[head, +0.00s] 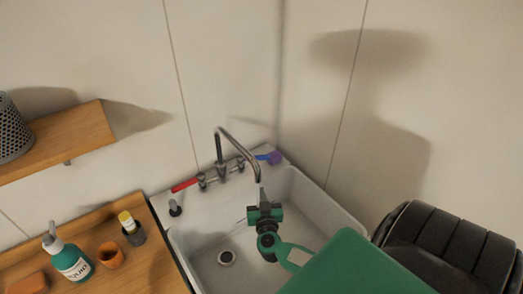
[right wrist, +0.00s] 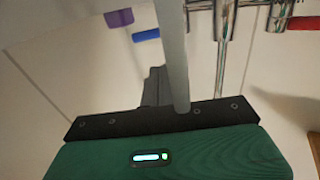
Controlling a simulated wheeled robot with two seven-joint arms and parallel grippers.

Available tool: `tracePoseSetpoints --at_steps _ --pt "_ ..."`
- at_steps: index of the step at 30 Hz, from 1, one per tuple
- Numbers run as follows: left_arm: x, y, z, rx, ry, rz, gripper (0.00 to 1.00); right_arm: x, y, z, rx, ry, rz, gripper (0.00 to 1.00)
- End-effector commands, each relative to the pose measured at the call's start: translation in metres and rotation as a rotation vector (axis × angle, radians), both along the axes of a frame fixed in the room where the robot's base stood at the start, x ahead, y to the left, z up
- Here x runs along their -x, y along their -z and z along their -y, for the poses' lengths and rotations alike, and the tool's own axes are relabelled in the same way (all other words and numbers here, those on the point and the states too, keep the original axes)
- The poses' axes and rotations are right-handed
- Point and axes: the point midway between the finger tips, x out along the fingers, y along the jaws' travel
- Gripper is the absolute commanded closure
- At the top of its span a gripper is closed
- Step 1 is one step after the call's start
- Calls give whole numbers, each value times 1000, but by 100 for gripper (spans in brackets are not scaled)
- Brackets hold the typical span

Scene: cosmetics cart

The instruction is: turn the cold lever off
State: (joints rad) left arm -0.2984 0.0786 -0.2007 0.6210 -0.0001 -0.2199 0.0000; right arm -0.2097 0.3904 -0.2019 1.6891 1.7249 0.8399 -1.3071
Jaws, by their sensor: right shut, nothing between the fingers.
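The blue cold lever (head: 264,157) is on the right side of the tap (head: 222,168), pointing right toward the corner. It also shows in the right wrist view (right wrist: 146,35). A purple piece (head: 277,158) is at its outer end; I cannot tell whether they are joined. My right gripper (head: 262,194) is shut and empty over the sink, below and in front of the blue lever, apart from it. The tap's spout (right wrist: 174,50) crosses close in front of the right wrist camera and partly hides the fingers. My left gripper is not in view.
The red lever (head: 184,185) points left from the tap. The white sink (head: 205,262) sits in the wall corner. A wooden counter (head: 165,265) at left holds a teal bottle (head: 73,263), an orange cup (head: 111,256) and a small yellow-topped bottle (head: 132,232). A wooden shelf (head: 75,135) is above.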

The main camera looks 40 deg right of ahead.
Motion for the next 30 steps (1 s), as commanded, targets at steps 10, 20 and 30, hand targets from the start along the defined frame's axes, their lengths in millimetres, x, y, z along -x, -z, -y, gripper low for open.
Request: tracePoseSetpoints --at_steps 10,20,30 --pt "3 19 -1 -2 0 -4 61 -14 11 30 6 74 -24 100" --pt "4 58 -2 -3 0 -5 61 -56 12 62 4 71 -22 100" --pt "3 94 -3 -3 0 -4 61 -90 12 88 4 71 -22 100"
